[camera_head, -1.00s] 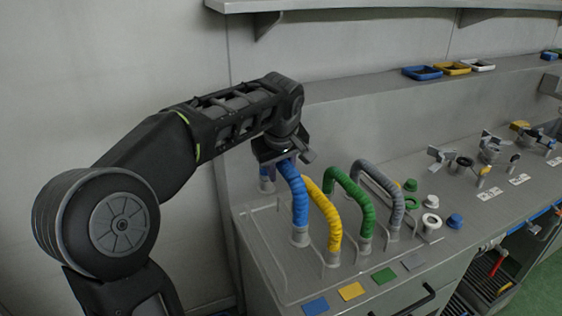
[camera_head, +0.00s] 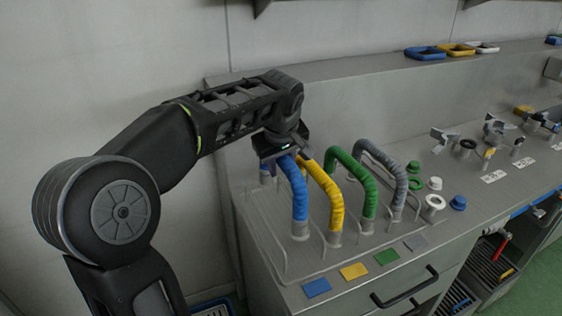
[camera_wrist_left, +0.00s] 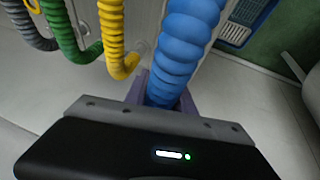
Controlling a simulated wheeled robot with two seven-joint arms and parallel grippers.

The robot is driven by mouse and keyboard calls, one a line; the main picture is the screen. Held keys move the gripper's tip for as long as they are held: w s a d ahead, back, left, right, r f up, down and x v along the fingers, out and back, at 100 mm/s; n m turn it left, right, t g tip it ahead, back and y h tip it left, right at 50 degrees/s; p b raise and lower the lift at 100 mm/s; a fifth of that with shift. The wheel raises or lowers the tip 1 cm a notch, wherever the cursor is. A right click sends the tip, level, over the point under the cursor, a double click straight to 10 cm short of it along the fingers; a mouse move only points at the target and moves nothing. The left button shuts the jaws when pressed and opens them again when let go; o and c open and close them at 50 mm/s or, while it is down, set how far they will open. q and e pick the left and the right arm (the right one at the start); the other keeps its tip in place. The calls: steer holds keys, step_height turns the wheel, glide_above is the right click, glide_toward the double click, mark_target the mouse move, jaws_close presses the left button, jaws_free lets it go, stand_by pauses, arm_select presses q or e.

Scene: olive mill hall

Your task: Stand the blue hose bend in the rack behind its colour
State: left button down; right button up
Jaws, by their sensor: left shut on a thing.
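The blue hose bend (camera_head: 297,192) stands upright as an arch at the left end of the wire rack (camera_head: 262,228), with its grey front end low behind the blue colour tile (camera_head: 316,287). My left gripper (camera_head: 285,155) is shut on the upper back part of the blue bend. In the left wrist view the ribbed blue bend (camera_wrist_left: 180,45) runs up from between the jaws (camera_wrist_left: 158,95). Whether its ends touch the rack's floor is hard to tell. My right gripper is not in view.
Yellow (camera_head: 333,200), green (camera_head: 367,190) and grey (camera_head: 399,180) bends stand close to the right in the rack. Yellow, green and grey tiles lie in front. Loose caps and rings (camera_head: 434,204) lie right of the rack. Small trays (camera_head: 425,53) sit on the ledge behind.

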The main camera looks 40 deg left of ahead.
arm_select(q)
step_height(320, 180, down, 6)
steer(key=b, duration=0.5)
steer(key=shift+f, duration=0.25)
steer(key=shift+f+b, duration=0.2)
steer(key=shift+b, duration=0.1)
steer(key=shift+f+b, duration=0.25)
steer(key=shift+b, duration=0.05)
steer(key=c, duration=1)
jaws_free()
steer(key=shift+o, duration=0.5)
steer(key=shift+f, duration=0.15)
steer(key=o, duration=0.5)
steer(key=shift+c, duration=0.2)
steer(key=shift+o, duration=0.2)
